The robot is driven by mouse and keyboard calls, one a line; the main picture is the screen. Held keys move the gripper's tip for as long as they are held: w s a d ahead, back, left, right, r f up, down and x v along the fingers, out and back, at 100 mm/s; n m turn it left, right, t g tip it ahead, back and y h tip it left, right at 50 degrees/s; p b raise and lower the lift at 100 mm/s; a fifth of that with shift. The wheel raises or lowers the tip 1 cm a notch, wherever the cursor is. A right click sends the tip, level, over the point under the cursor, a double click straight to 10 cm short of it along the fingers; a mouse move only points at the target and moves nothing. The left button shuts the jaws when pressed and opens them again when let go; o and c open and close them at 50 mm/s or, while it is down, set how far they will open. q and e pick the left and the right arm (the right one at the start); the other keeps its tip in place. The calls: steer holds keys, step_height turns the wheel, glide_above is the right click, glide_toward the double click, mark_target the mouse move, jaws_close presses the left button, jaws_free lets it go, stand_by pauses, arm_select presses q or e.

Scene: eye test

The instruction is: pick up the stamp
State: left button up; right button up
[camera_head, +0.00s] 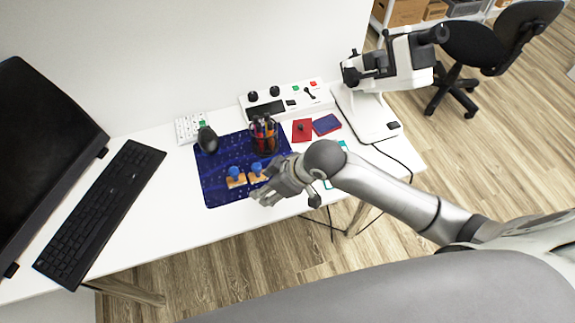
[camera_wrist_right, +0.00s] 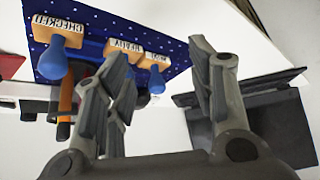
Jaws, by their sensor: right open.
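Two stamps with blue knobs and wooden bases, a left one (camera_head: 236,178) and a right one (camera_head: 257,172), stand on the dark blue mat (camera_head: 212,188) in the head view. The right wrist view shows three lettered wooden bases: one reading CHECKED (camera_wrist_right: 58,30), a middle one (camera_wrist_right: 122,47) partly behind a finger, and a far one (camera_wrist_right: 154,57). My right gripper (camera_head: 263,190) is open beside the right stamp, over the mat's front right corner. In the wrist view its fingers (camera_wrist_right: 160,62) are spread, with nothing held between them. My left gripper is out of view.
A pen cup (camera_head: 264,137) stands on the mat behind the stamps, and a black mouse (camera_head: 207,141) at its back left. Red (camera_head: 298,126) and blue (camera_head: 327,124) pads lie to the right. A keyboard (camera_head: 100,208) lies left. White desk (camera_head: 165,195) is clear between keyboard and mat.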

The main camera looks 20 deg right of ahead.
steer(key=w+d+r+g+h, duration=0.1)
steer(key=w+d+r, duration=0.45)
steer(key=d, duration=0.55)
steer(key=shift+n+h, duration=0.3)
steer(key=x, duration=0.2)
steer(key=p+x, duration=0.1)
steer(key=x, duration=0.2)
steer(key=shift+w+a+f, duration=0.15)
steer(key=shift+w+a, duration=0.15)
steer(key=shift+s+p+x, duration=0.1)
steer(key=shift+p+x, duration=0.15)
steer(key=shift+x, duration=1.05)
steer(key=shift+s+p+x, duration=0.15)
steer(key=shift+p+x, duration=0.1)
steer(key=shift+x, duration=1.1)
jaws_close()
